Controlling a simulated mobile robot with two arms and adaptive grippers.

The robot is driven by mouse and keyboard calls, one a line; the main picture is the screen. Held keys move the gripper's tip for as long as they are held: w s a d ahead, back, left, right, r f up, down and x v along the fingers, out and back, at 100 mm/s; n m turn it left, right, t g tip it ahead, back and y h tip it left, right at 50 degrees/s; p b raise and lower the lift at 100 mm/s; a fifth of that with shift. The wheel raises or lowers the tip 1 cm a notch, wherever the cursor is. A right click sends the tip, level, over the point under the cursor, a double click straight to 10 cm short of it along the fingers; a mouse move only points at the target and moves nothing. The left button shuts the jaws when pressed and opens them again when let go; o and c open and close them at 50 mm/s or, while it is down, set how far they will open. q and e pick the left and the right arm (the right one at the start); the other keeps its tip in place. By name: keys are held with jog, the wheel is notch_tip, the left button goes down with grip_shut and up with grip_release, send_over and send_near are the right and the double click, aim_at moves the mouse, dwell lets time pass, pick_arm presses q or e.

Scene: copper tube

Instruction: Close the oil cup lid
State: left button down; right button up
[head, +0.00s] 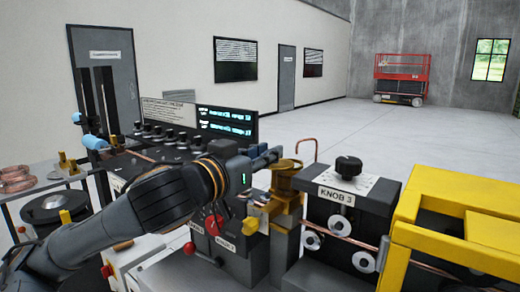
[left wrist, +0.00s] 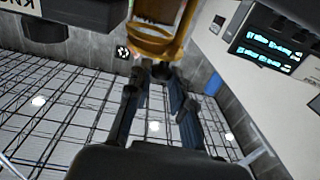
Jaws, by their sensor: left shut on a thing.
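The brass-coloured oil cup (head: 286,186) stands on the machine, left of the block marked KNOB 3. Its lid (head: 288,164) is at the top, beside my fingertips; its exact angle is hard to tell. My left gripper (head: 268,156) reaches in from the left, with its fingers at the lid's edge. In the left wrist view the fingers (left wrist: 160,76) narrow towards the yellow-brown cup (left wrist: 155,42) and are shut on its lid; the contact itself is partly hidden. My right gripper is not in view.
A black knob (head: 348,166) tops the KNOB 3 block (head: 345,197) on the right. A yellow frame (head: 450,215) stands further right. A control panel (head: 190,122) with displays is behind my left arm. A bent copper tube (head: 307,145) rises behind the cup.

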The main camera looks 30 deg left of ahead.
aim_at(287, 166)
pick_arm(q)
jog(key=n+y+p, duration=0.1)
jog(key=d+y+p, duration=0.1)
jog(key=y, duration=0.1)
jog(key=shift+w+d+r+n, duration=0.1)
jog(key=shift+w+r+n, duration=0.05)
jog(key=shift+r+n, duration=0.2)
jog(key=shift+w+d+f+n+g+y+p, duration=0.1)
jog(key=shift+d+n+g+y+p, duration=0.1)
jog(key=shift+n+y, duration=0.3)
jog(key=shift+w+d+f+n+g+y+p, duration=0.15)
jog(key=shift+n+y+p, duration=0.1)
jog(key=shift+y, duration=0.45)
jog(key=n+y, duration=0.1)
jog(key=n+g+y, duration=0.1)
jog(key=d+n+y, duration=0.1)
jog(key=y, duration=0.1)
jog(key=shift+w+f+g, duration=0.15)
jog(key=shift+w+g, duration=0.1)
jog(key=shift+w, duration=0.1)
jog(key=shift+w+d+n+g+y, duration=0.2)
jog(key=shift+n+g+y, duration=0.35)
jog(key=shift+y, duration=0.25)
jog(key=shift+w+d+n+g+y, duration=0.15)
jog(key=shift+n+g+y, duration=0.35)
jog(key=shift+y, duration=0.3)
